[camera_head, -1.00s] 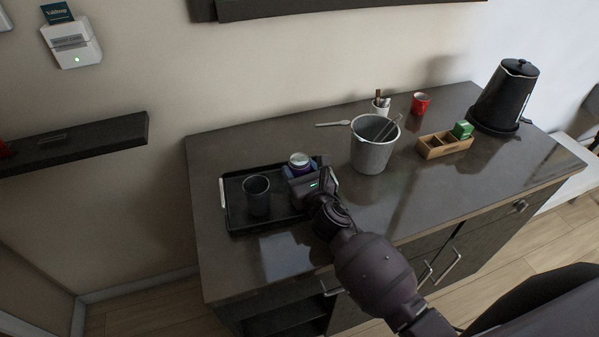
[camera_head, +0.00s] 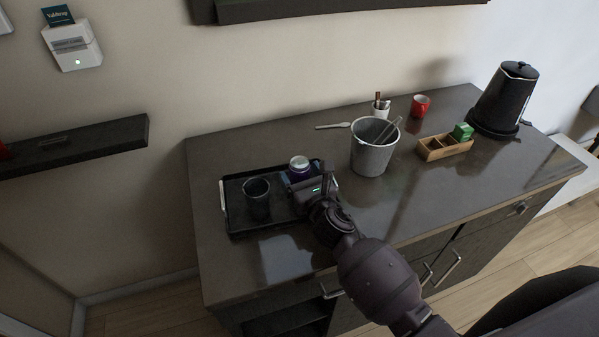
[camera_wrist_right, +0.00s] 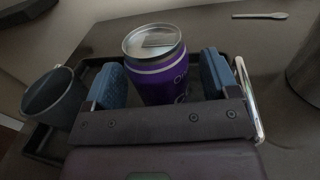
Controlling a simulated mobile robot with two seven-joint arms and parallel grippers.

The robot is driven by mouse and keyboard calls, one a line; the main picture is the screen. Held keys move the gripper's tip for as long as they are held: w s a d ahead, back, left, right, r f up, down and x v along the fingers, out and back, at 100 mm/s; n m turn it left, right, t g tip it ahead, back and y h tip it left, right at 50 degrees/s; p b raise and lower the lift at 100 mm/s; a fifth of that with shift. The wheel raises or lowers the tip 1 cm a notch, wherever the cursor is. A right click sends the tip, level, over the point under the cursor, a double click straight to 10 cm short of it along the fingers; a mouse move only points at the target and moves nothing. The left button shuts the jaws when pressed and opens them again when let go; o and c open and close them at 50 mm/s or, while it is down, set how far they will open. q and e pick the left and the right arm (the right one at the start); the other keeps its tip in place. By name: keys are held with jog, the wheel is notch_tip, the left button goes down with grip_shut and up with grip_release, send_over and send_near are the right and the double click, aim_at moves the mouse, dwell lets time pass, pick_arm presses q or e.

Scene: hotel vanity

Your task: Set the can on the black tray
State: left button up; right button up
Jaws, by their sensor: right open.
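The can (camera_head: 299,166) is purple with a silver top and stands upright at the right part of the black tray (camera_head: 268,226). It also shows in the right wrist view (camera_wrist_right: 158,60). My right gripper (camera_head: 301,178) is open around the can, with one blue finger pad on each side and a gap visible beside the can. In the right wrist view the gripper (camera_wrist_right: 160,88) has the can between its fingers. The can's lower part is hidden behind the gripper. My left gripper is not in view.
A dark cup (camera_head: 257,199) stands on the tray left of the can. A grey bucket (camera_head: 372,155) with tongs stands to the right. A spoon (camera_head: 332,126) lies behind.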

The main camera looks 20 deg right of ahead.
jog(key=s, duration=0.3)
jog(key=s+d, duration=0.1)
jog(key=s, duration=0.7)
jog(key=shift+d+b, duration=0.15)
jog(key=shift+b, duration=0.15)
jog(key=shift+s, duration=0.1)
